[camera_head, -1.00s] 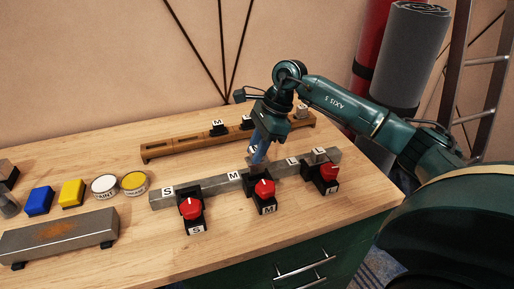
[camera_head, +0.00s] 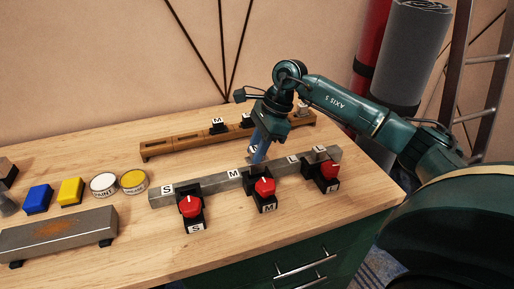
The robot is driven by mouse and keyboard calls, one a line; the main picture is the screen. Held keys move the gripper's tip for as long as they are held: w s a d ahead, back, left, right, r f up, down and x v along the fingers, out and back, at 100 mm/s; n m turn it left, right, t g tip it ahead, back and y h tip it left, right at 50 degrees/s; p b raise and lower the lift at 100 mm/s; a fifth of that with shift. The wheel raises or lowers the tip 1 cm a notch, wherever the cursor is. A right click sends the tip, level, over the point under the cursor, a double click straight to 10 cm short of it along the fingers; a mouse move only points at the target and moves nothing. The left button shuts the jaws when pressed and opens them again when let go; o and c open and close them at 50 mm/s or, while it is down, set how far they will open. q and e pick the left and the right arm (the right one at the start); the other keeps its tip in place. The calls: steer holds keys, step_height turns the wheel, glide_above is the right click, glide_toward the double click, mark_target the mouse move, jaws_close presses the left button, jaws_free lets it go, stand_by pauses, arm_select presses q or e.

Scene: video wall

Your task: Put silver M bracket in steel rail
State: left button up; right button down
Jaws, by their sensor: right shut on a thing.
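My right gripper (camera_head: 257,158) points down at the middle of the steel rail (camera_head: 215,183), just behind its M label. It is shut on a small piece with a white label (camera_head: 252,149), which I take for the silver M bracket. Most of that piece is hidden by the fingers, and I cannot tell whether it touches the rail. The grey rail lies slantwise near the table's front edge, with S, M and L labels along it. Red knobs on black blocks stand at its front, at S (camera_head: 191,206), M (camera_head: 265,188) and L (camera_head: 329,170). My left gripper is out of view.
A wooden rack (camera_head: 172,147) behind the rail holds a black M bracket (camera_head: 218,127) and other labelled pieces, partly behind my arm. At left are a blue block (camera_head: 38,199), a yellow block (camera_head: 71,192), two tins (camera_head: 104,185) and a rusty grey bar (camera_head: 60,232).

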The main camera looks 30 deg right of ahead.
steer(key=shift+f, duration=0.2)
steer(key=shift+f+b, duration=0.6)
steer(key=shift+b, duration=0.05)
steer(key=shift+f, duration=0.1)
stand_by(0.5)
steer(key=shift+f+b, duration=0.6)
steer(key=shift+f, duration=0.1)
steer(key=shift+f+b, duration=0.65)
steer(key=shift+f, duration=0.05)
stand_by(0.3)
